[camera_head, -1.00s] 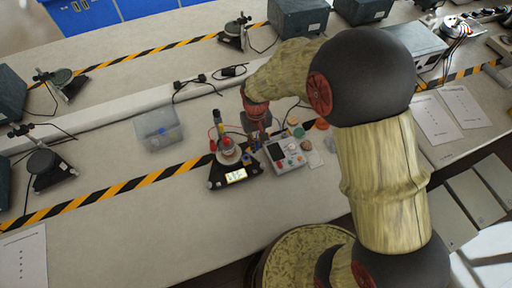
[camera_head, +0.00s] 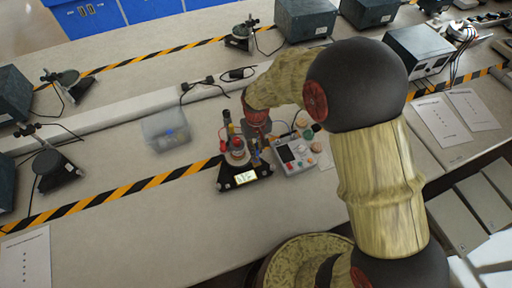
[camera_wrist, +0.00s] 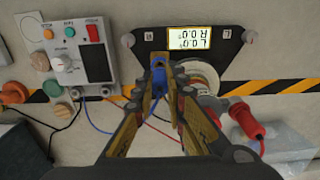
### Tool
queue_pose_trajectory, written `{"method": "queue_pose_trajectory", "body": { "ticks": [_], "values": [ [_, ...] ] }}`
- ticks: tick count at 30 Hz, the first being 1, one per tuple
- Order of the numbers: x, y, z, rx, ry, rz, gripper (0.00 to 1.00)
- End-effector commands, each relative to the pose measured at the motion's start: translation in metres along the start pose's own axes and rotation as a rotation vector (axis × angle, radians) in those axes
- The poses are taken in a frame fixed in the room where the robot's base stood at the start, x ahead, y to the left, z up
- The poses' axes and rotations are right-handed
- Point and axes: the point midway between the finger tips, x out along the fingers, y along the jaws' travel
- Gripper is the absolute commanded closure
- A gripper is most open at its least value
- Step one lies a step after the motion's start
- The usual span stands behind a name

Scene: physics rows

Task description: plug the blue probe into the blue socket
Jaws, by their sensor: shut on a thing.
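My gripper (camera_wrist: 160,82) is shut on the blue probe (camera_wrist: 158,76), which shows as a narrow blue piece between the fingertips in the wrist view. A thin blue cable (camera_wrist: 98,128) runs off to the left. The probe is over or beside the black-based meter (camera_wrist: 222,42), near its pale round middle part (camera_wrist: 203,76). The meter also shows in the head view (camera_head: 226,184), just left of and below my wrist. I cannot make out the blue socket apart from the probe, nor tell whether they touch.
A grey control box (camera_wrist: 50,28) with coloured knobs stands beside the meter. Red plugs (camera_wrist: 247,119) are on the meter's other side. A clear bin (camera_head: 160,140) stands to the left in the head view.

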Motion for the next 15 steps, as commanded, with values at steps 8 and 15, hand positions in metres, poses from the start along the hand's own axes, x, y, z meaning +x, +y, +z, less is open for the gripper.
{"method": "queue_pose_trajectory", "body": {
  "ticks": [8,15],
  "values": [
    [0.0033,0.0,-0.0004,0.0,0.001,0.0,1.0],
    [0.0036,0.0,-0.0003,0.0,0.001,0.0,1.0]
  ]
}}
